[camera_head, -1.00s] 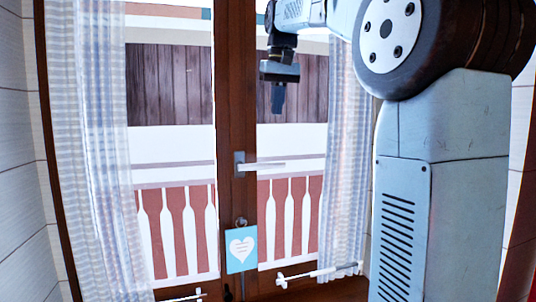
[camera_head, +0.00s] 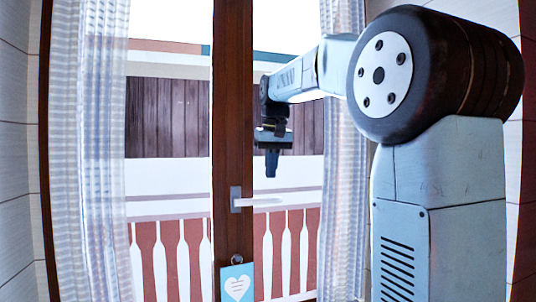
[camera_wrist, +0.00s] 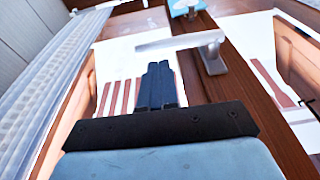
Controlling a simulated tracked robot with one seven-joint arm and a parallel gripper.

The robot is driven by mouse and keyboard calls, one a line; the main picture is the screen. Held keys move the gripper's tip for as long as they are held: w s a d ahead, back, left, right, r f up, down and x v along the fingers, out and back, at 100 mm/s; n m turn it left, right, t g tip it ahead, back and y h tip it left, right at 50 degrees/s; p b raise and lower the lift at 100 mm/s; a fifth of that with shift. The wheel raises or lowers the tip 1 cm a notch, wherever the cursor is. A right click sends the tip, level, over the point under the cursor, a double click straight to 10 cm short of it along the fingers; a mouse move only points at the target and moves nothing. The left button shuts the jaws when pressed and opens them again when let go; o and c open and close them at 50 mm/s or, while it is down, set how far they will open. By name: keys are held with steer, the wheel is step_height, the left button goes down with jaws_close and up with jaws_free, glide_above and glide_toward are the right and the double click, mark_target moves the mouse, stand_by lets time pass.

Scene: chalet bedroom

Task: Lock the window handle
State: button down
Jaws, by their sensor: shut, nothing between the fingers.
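The window handle (camera_head: 256,201) is a pale lever on a grey plate on the dark wooden middle post of the window. Its lever points to the right, roughly level. It also shows in the wrist view (camera_wrist: 185,42), beyond my fingertips. My gripper (camera_head: 271,172) hangs pointing down, a little above the lever in the head view, near its outer half. In the wrist view, my gripper (camera_wrist: 158,66) has its fingers together with nothing between them. A gap shows between the fingertips and the lever; I cannot tell its exact depth.
A blue sign with a white heart (camera_head: 237,284) hangs on the post below the handle. Sheer curtains hang at the left (camera_head: 100,150) and right (camera_head: 342,170) of the window. A balcony railing (camera_head: 170,250) stands outside behind the glass.

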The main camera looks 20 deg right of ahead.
mark_target(269, 199)
steer(key=shift+w+f, duration=0.2)
steer(key=shift+f, duration=0.75)
steer(key=shift+w+f, duration=0.2)
steer(key=shift+f, duration=0.8)
steer(key=shift+w+f, duration=0.2)
steer(key=shift+f, duration=0.75)
